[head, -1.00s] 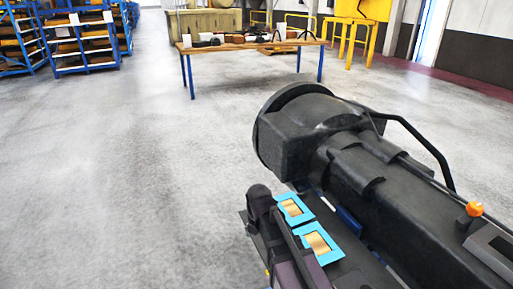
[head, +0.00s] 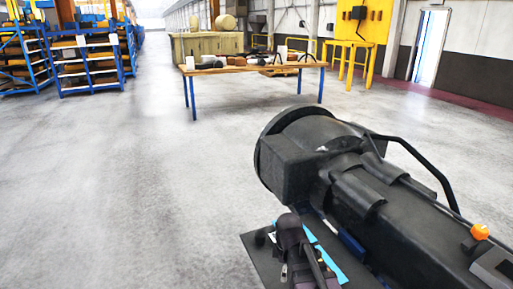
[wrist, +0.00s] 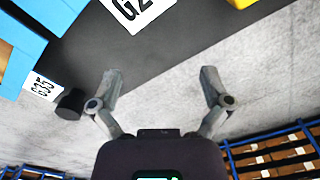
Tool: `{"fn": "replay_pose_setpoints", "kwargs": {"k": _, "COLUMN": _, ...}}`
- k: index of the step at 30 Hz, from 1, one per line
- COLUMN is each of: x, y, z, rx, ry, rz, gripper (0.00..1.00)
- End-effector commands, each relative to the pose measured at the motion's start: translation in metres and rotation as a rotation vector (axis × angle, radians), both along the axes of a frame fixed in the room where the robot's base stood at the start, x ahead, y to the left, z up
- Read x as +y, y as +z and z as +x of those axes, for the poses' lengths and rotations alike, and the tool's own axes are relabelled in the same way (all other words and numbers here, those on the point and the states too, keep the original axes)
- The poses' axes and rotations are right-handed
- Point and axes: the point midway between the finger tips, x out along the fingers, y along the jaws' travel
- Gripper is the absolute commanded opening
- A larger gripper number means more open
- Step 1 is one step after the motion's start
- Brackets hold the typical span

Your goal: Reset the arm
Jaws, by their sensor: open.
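My gripper (wrist: 161,88) shows in the wrist view with its two grey fingers spread wide apart. Nothing is between them but a view of grey floor and the edge of a dark deck (wrist: 190,45). In the head view, the dark end of my arm is low, right of centre, over the same deck (head: 258,262). There it covers most of a cyan-framed holder (head: 326,256). Cyan blocks (wrist: 25,50) also show at the left of the wrist view. The fingertips are not clear in the head view.
A white "G2" label (wrist: 138,12) and a short black knob (wrist: 70,104) are on the deck. A wooden table (head: 255,69) with blue legs holds several items. Blue racks (head: 85,62) stand far left, a yellow frame (head: 350,48) far right. Open floor (head: 120,180) lies left.

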Motion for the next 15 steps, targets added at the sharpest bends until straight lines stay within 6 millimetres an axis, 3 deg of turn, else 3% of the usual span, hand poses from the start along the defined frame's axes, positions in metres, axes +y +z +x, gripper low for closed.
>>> {"fn": "replay_pose_setpoints", "kwargs": {"k": 15, "x": -0.05, "y": 0.0, "z": -0.025, "rx": 0.0, "ry": -0.819, "rz": 0.0, "gripper": 0.98}}
